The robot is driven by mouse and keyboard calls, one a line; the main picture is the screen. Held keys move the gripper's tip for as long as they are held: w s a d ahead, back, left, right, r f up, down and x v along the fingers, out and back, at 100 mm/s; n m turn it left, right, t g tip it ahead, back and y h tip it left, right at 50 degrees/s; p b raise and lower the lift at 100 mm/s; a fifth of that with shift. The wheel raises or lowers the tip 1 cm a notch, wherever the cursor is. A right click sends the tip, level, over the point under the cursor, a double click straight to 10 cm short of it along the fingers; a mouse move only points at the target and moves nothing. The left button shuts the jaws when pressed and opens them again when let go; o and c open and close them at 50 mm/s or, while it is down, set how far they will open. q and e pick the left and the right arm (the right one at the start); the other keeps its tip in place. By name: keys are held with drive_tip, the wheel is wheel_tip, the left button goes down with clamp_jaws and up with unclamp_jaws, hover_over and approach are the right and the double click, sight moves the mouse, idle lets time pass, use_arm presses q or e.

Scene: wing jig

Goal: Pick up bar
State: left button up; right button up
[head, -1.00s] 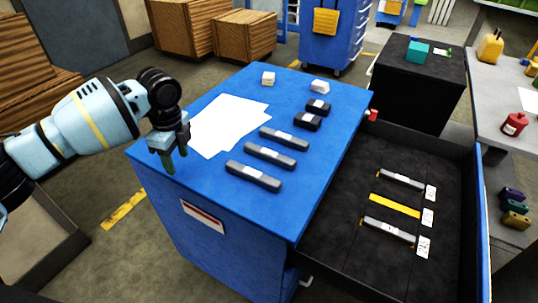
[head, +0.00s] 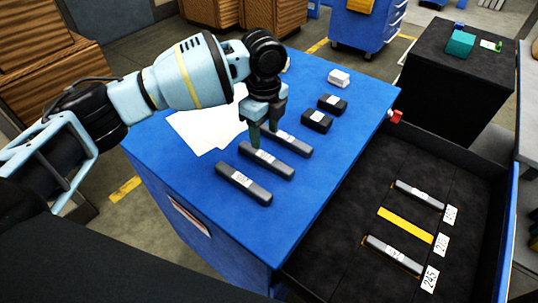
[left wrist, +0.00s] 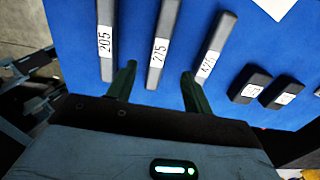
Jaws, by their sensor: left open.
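Three grey bars with white labels lie on the blue cabinet top: a near bar (head: 244,184), a middle bar (head: 275,168) and a far bar (head: 295,145). My left gripper (head: 264,135) is open and empty, above the middle and far bars, fingers pointing down. In the left wrist view, its fingers (left wrist: 158,86) stand either side of the lower end of the middle bar (left wrist: 163,35), whose label seems to read 275. The bar labelled 205 (left wrist: 106,40) lies to the left, the far bar (left wrist: 217,42) to the right. My right gripper is not in view.
An open black drawer at the right holds two grey bars (head: 419,196) (head: 394,255), a yellow strip (head: 405,226) and number cards. Two short black blocks (head: 332,104) (head: 317,121), a white block (head: 339,78) and white paper (head: 203,128) lie on the blue top (head: 180,176).

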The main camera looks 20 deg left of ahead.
sight(265, 156)
use_arm(q)
drive_tip(key=shift+d+f, duration=0.1)
drive_tip(key=shift+f, duration=3.8)
drive_tip(key=shift+r, duration=0.1)
clamp_jaws()
